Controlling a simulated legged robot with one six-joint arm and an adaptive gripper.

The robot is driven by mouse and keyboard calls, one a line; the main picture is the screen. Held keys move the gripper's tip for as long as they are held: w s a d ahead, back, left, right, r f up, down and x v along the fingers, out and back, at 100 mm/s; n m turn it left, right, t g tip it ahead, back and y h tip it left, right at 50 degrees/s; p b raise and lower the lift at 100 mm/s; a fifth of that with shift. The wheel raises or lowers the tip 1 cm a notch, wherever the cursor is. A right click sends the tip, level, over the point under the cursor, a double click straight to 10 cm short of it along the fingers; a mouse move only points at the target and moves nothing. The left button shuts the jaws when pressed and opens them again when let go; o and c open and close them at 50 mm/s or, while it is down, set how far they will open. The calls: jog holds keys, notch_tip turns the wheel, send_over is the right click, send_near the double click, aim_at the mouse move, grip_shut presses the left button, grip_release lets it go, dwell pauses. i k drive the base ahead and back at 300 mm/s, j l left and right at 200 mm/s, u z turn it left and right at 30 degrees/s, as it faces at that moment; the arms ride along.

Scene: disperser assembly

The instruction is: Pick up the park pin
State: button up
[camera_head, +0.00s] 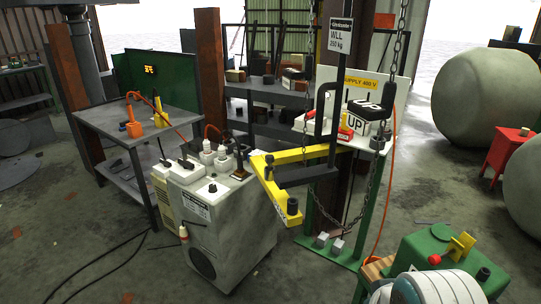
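I cannot tell for sure which thing is the park pin. A small pale piece with a red end (183,233) hangs at the left side of the grey cabinet (228,215). Several small white and black fittings stand on the cabinet's top, among them a white one (207,147). A small red-tipped part (435,259) shows on the green machine (415,249) at lower right, beside a yellow lever (461,244).
A yellow arm (268,182) juts over the cabinet's right side. A dark hook frame (330,120) and chains (398,60) hang at centre. A workbench (140,124) with orange tools stands left. Cables (110,252) lie on the floor. Large round tanks (460,95) stand right.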

aim_at(269, 158)
jog(key=u, duration=3.05)
jog(key=z, duration=2.5)
jog(key=i+z, duration=0.45)
jog(key=i, duration=1.2)
